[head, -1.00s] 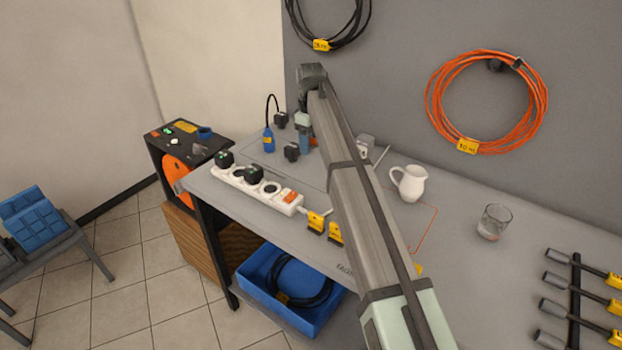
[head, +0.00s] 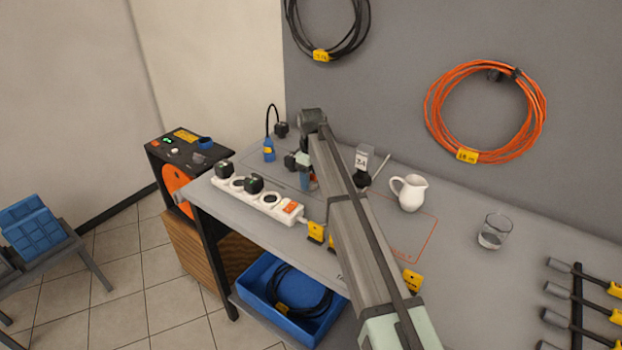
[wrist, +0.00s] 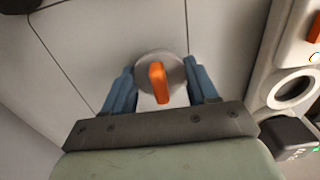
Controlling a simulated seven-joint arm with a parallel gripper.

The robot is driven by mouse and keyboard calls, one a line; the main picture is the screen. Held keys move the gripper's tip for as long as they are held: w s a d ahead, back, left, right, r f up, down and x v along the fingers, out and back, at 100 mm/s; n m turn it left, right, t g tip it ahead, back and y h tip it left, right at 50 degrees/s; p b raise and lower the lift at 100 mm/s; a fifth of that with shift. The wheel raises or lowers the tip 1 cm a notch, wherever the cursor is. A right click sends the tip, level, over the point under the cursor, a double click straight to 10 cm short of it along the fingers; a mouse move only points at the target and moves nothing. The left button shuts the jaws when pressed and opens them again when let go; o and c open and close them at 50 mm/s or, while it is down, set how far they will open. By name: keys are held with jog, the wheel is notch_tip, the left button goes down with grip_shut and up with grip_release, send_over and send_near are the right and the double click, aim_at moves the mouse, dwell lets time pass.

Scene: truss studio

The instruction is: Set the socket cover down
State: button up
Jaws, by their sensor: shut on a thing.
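The socket cover (wrist: 158,80) is a round grey disc with an upright orange tab, seen between the blue fingers in the wrist view. My gripper (wrist: 161,88) is shut on it, with a finger on each side. In the head view my gripper (head: 306,180) is over the back left of the bench, behind the white power strip (head: 232,188); my arm hides most of the cover there. I cannot tell whether the cover touches the bench top. The strip also shows at the right of the wrist view (wrist: 262,85), with an empty round socket and a black plug.
A blue connector (head: 268,152) and black plugs stand left of my gripper. A clear block marked with dark print (head: 362,158), a white jug (head: 409,192) and a glass (head: 494,232) are to the right. Bare grey bench top (wrist: 85,50) lies around the cover.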

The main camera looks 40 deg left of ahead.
aim_at(311, 174)
jog(key=shift+f, duration=0.3)
jog(key=o, duration=1)
jog(key=shift+o, duration=0.2)
notch_tip(311, 174, up, 12)
jog(key=shift+r, duration=0.2)
